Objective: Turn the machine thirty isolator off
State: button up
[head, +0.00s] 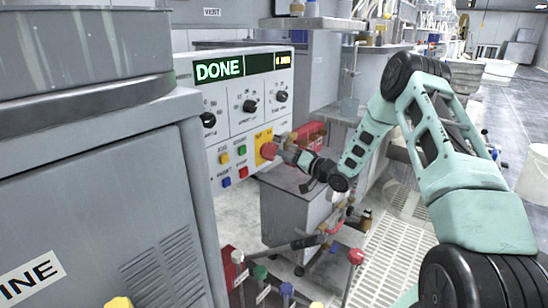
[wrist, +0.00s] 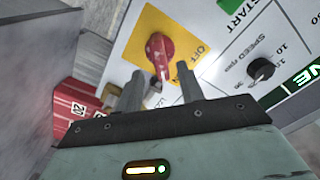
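The isolator is a red rotary handle (wrist: 160,56) on a yellow plate (wrist: 146,28) in the wrist view. Dark lettering, partly reading OFF, runs along the plate's right side. In the head view the yellow plate (head: 260,139) is at the lower right of a white control panel (head: 224,112), with the red handle (head: 267,151) on it. My gripper (head: 284,151) is right in front of the handle. In the wrist view my gripper (wrist: 161,86) has its two fingers apart, with the handle just beyond the gap. I cannot tell whether they touch it. No machine number is readable on the panel.
The panel has a DONE display (head: 219,69), black knobs (head: 250,105) and coloured buttons (head: 241,150) close to the isolator. A red box (wrist: 75,112) marked 20 lies beside the panel's edge. Valves with coloured handles (head: 356,256) stand below. A grey cabinet (head: 100,215) fills the left.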

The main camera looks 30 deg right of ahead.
aim_at(271, 152)
jog(key=shift+b+x, duration=0.5)
jog(key=shift+x, duration=2.25)
grip_shut()
